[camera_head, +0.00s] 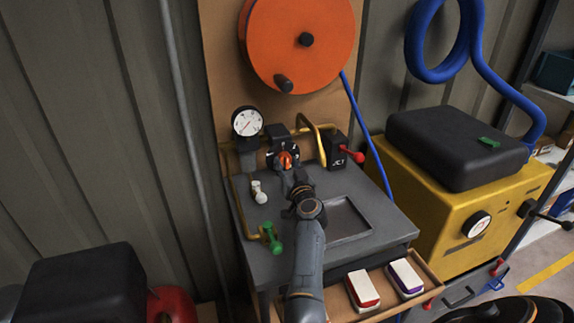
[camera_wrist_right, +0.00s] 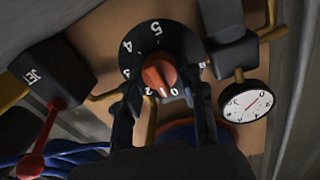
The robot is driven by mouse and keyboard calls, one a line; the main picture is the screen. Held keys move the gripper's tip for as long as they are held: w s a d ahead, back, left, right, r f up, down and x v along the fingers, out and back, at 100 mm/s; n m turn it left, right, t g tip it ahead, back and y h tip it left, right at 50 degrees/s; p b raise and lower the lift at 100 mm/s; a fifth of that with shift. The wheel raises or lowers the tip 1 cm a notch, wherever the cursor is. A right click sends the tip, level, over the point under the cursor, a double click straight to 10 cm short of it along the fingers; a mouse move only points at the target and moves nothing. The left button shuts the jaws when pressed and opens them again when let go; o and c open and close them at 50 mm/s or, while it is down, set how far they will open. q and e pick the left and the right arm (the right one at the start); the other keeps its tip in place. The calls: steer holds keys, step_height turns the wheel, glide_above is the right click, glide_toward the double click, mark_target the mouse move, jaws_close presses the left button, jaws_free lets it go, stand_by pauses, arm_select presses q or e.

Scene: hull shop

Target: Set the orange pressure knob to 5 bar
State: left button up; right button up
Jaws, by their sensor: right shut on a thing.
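The orange pressure knob (camera_head: 285,160) sits on a black round dial (camera_head: 274,154) at the back of the grey bench. In the right wrist view the knob (camera_wrist_right: 159,72) shows in the middle of the dial (camera_wrist_right: 176,43), whose white numbers include 5 and 4 at the top and 1 and 0 near the bottom. I cannot tell which number the knob points to. My right gripper (camera_head: 289,172) reaches it from the front; in the wrist view its two dark fingers (camera_wrist_right: 163,88) are on either side of the knob, shut on it. My left gripper is out of view.
A white pressure gauge (camera_head: 247,121) stands left of the dial. A black box with a red lever (camera_head: 351,155) stands to its right. A green valve handle (camera_head: 270,237) and a white knob (camera_head: 259,192) are at the bench's left. A yellow machine (camera_head: 450,208) stands right.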

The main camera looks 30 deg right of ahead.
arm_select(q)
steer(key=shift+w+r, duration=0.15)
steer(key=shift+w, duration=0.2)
